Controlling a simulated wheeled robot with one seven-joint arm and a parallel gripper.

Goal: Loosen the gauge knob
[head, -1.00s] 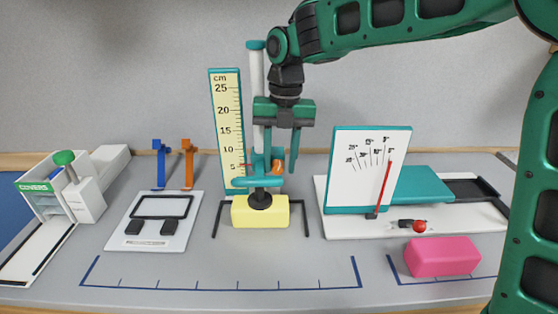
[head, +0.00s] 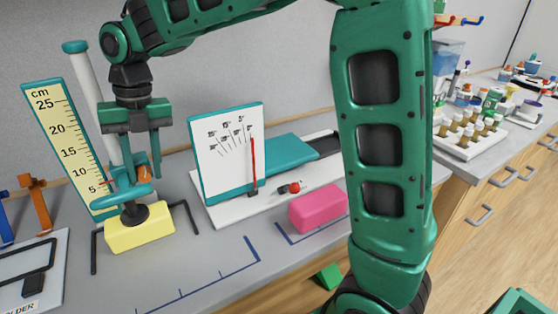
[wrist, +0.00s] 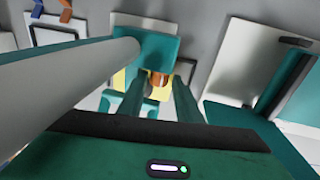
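The height gauge has a cream cm scale (head: 70,140) and a white post (head: 95,110), leaning in the head view, above a yellow block (head: 140,235). A teal slider (head: 120,197) on the post carries the small orange gauge knob (head: 145,172). My gripper (head: 146,165) points down at the knob, its two teal fingers apart. In the wrist view the orange knob (wrist: 158,79) shows between the ends of the fingers (wrist: 160,88), partly hidden. I see no clear grip on it, and contact cannot be told.
A white dial board (head: 228,150) with a red needle stands right of the gauge. A pink block (head: 318,207) lies in front of it. Blue and orange stands (head: 37,205) are at the left. A rack of vials (head: 470,135) sits on the far right counter.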

